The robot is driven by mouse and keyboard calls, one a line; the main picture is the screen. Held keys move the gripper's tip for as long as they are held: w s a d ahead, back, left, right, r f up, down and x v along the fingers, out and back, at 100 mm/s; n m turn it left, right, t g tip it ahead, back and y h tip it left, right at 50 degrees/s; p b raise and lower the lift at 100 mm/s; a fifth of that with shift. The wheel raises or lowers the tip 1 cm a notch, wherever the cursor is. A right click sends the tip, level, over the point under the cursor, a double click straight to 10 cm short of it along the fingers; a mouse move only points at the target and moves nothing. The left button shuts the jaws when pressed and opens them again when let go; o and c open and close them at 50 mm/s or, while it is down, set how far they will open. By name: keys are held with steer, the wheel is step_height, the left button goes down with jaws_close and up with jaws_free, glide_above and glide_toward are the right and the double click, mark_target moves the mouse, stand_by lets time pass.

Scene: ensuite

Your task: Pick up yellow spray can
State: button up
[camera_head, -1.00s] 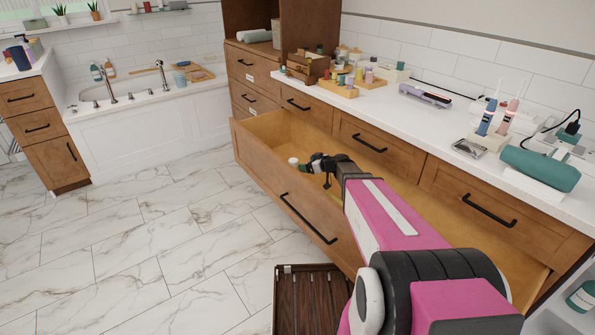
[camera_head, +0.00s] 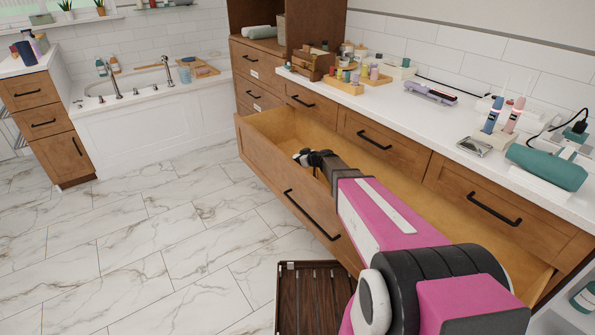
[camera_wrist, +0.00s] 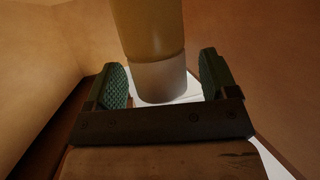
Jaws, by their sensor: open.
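The yellow spray can (camera_wrist: 150,30) shows in the wrist view, with a dull yellow body and a whitish end toward me. The can's far end is cut off by the frame. In the head view my gripper (camera_head: 306,158) reaches into the open drawer (camera_head: 270,160), and the can is not clearly visible there.
Wooden drawer walls surround my gripper closely. The white counter (camera_head: 440,125) above holds a wooden tray of small bottles (camera_head: 350,85), a purple appliance (camera_head: 430,93) and a teal appliance (camera_head: 545,167). A dark slatted wooden item (camera_head: 315,300) lies on the floor. The marble floor at left is clear.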

steer(key=c, duration=1.3)
